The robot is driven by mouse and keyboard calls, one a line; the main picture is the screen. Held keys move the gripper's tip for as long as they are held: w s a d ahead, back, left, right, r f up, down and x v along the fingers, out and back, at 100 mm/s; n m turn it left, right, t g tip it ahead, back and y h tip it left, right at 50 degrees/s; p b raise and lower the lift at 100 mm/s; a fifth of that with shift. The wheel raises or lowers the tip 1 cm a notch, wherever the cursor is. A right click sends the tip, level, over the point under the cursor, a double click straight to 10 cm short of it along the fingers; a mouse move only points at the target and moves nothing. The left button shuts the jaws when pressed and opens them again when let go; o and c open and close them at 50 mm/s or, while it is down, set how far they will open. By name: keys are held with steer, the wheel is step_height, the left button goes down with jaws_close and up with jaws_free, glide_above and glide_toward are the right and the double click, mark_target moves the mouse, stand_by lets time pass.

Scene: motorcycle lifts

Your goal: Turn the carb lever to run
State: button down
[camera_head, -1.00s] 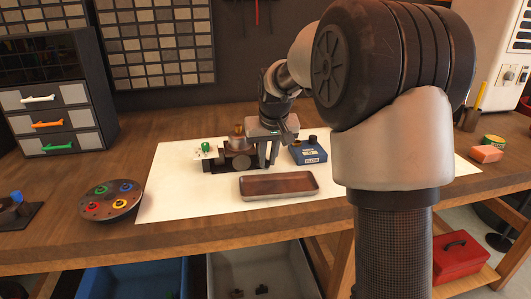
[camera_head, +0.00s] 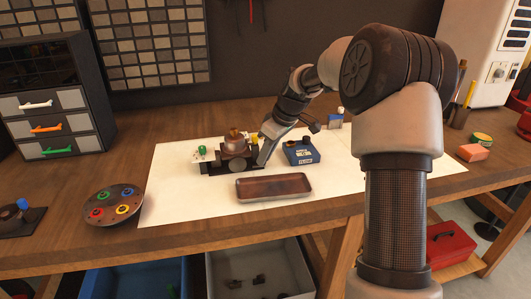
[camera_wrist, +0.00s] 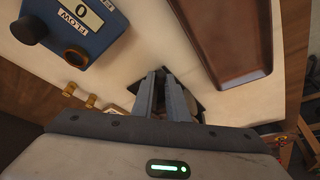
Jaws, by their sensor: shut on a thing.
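The carburetor (camera_head: 235,146) stands on a dark base on the white mat, with a brass-coloured top and a green knob (camera_head: 203,150) on a white plate at its left. My gripper (camera_head: 262,158) reaches down at a slant to the carburetor's right side, beside a small yellow part (camera_head: 254,139). In the wrist view my gripper's fingers (camera_wrist: 165,80) are close together on a part at the carburetor, which I take to be the carb lever. The fingers hide the lever, so its setting cannot be read.
A blue flow box (camera_head: 301,151) stands just right of my gripper and shows 0 in the wrist view (camera_wrist: 75,22). A brown tray (camera_head: 274,187) lies in front. A round dish with coloured pieces (camera_head: 114,203) is at the left. The mat's left front is clear.

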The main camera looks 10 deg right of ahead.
steer(key=shift+w+n, duration=0.1)
steer(key=shift+n, duration=0.2)
steer(key=c, duration=1.7)
jaws_free()
steer(key=shift+c, duration=0.2)
steer(key=p+v, duration=0.2)
steer(key=v, duration=1.5)
steer(key=shift+r+p, duration=0.3)
steer(key=shift+p, duration=0.05)
steer(key=shift+w+d, duration=0.1)
